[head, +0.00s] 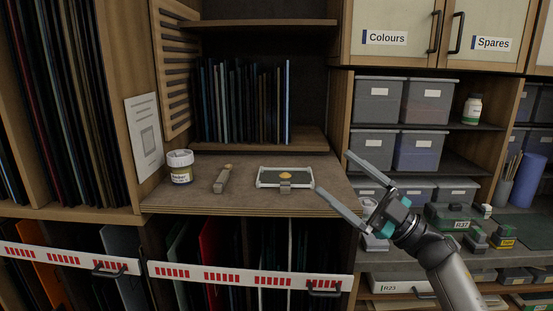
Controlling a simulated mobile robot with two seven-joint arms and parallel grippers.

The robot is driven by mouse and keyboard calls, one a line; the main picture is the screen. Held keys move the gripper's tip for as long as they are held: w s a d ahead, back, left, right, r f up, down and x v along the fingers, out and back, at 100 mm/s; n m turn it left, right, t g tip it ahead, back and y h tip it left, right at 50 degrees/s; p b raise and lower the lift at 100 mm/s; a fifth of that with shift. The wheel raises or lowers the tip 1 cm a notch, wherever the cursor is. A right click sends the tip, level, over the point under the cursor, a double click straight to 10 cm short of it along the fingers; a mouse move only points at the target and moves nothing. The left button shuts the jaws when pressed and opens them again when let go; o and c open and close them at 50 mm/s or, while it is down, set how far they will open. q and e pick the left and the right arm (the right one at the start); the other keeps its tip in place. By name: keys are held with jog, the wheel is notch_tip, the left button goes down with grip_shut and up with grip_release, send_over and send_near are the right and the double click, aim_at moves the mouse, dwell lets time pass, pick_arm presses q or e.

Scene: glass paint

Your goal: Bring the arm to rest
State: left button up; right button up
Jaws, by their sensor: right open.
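My right gripper (346,188) is open and empty. Its arm comes in from the lower right, and the jaws point left at the right edge of a wooden shelf board (220,204). One fingertip is close to the right end of a small framed tray (264,182) on the board; I cannot tell whether they touch. A short grey-brown tool (222,179) lies between jar and tray. My left gripper is not in view.
Glass sheets (240,102) stand in the cubby behind the board. A green case (448,216) and small boxes sit on the right counter near my arm. A red-marked white rail (250,279) runs below the board.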

jog(key=w+d+m+t+h, duration=0.9)
jog(key=d+m+t+h, duration=0.25)
jog(key=h, duration=0.25)
jog(key=w+d+f+m+g+h, duration=0.35)
jog(key=d+f+m+h, duration=0.25)
jog(key=f+h, duration=0.2)
jog(key=s+a+f+g+b, duration=0.1)
jog(key=s+f+g+b, duration=0.2)
jog(key=f, duration=1.3)
jog(key=s+a+f+g, duration=0.1)
jog(key=s+f+g, duration=0.3)
jog(key=f, duration=1.2)
jog(key=s+a+f+g+b, duration=0.2)
jog(key=s+f+g, duration=0.1)
jog(key=s+f, duration=1.05)
jog(key=s+a+f+g+b, duration=0.2)
jog(key=s+a+f+g, duration=0.1)
jog(key=s+f, duration=1.1)
jog(key=s+a+f+g+b, duration=0.1)
jog(key=s+f, duration=0.3)
jog(key=s, duration=0.5)
jog(key=s+a+f+g+b, duration=0.1)
jog(key=s+f, duration=0.3)
jog(key=s, duration=0.5)
jog(key=s+a+f+g+b, duration=0.1)
jog(key=s+f, duration=0.4)
jog(key=s, duration=0.5)
jog(key=shift+a+m+g+y, duration=0.35)
jog(key=shift+a+g, duration=0.1)
jog(key=shift+g, duration=0.75)
